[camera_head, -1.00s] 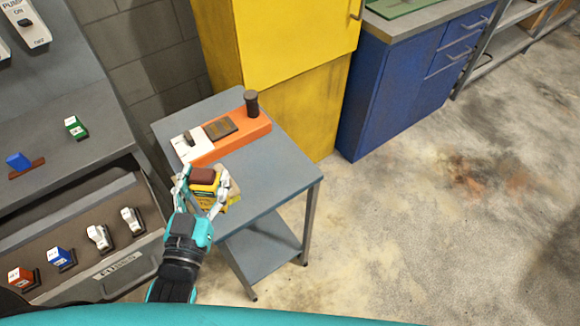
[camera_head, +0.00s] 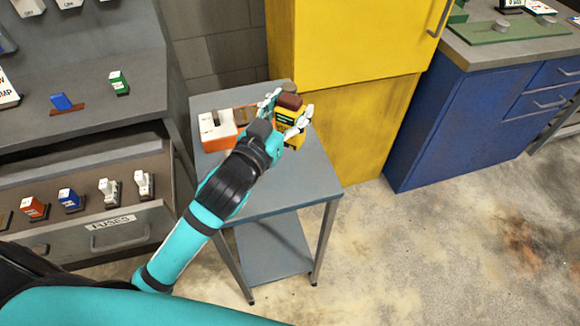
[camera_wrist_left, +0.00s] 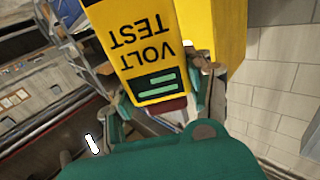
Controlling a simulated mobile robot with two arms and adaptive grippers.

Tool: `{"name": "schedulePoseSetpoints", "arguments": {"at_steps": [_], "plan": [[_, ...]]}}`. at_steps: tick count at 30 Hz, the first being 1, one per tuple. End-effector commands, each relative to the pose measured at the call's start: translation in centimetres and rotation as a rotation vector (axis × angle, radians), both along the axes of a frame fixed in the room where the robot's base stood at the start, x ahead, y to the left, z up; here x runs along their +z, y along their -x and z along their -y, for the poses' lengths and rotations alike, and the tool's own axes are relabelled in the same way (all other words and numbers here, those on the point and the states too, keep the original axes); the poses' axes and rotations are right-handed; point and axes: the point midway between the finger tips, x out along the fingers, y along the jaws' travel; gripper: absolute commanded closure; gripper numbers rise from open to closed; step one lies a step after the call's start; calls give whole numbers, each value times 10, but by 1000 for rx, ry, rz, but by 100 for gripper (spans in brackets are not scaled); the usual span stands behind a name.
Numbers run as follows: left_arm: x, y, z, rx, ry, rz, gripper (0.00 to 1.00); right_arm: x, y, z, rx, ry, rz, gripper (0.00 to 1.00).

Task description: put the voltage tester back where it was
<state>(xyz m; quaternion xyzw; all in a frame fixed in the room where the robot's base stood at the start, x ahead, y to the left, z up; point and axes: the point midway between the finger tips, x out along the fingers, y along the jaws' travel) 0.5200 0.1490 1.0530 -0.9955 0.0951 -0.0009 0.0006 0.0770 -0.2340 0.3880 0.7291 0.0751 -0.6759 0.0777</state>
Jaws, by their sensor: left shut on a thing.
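The yellow voltage tester (camera_head: 290,122) has a dark brown top and a dark label. My left gripper (camera_head: 286,114) is shut on it, over the far part of the small grey table (camera_head: 270,207). In the left wrist view the tester (camera_wrist_left: 145,50) fills the upper middle, its "VOLT TEST" lettering upside down, between the fingers (camera_wrist_left: 160,100). I cannot tell whether the tester touches anything below. My right gripper is not in view.
A yellow cabinet (camera_head: 345,100) stands right behind the table. A blue workbench (camera_head: 445,125) is at the right. At the left is an open fuse drawer (camera_head: 110,225) holding several fuses. The table's near right part is clear.

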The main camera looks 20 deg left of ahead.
Motion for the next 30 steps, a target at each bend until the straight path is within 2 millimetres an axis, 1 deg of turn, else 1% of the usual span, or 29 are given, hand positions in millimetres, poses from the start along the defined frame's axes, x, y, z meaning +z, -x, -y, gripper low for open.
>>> {"name": "schedulePoseSetpoints", "arguments": {"at_steps": [1,6,9,11,18,21,26,30], "plan": [[-11,-1,0,0,-1,-7,94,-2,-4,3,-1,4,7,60],[-42,0,0,0,0,-7,94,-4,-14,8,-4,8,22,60],[-53,0,0,0,0,-4,94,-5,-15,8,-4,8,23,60],[-57,0,0,0,2,-2,94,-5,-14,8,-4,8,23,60],[-89,0,0,0,0,-3,94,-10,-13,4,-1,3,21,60],[-94,0,0,0,0,-2,94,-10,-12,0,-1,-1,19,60],[-94,0,0,-1,0,0,94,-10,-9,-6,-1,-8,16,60],[-96,0,0,-1,0,-1,94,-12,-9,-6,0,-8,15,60]]}}
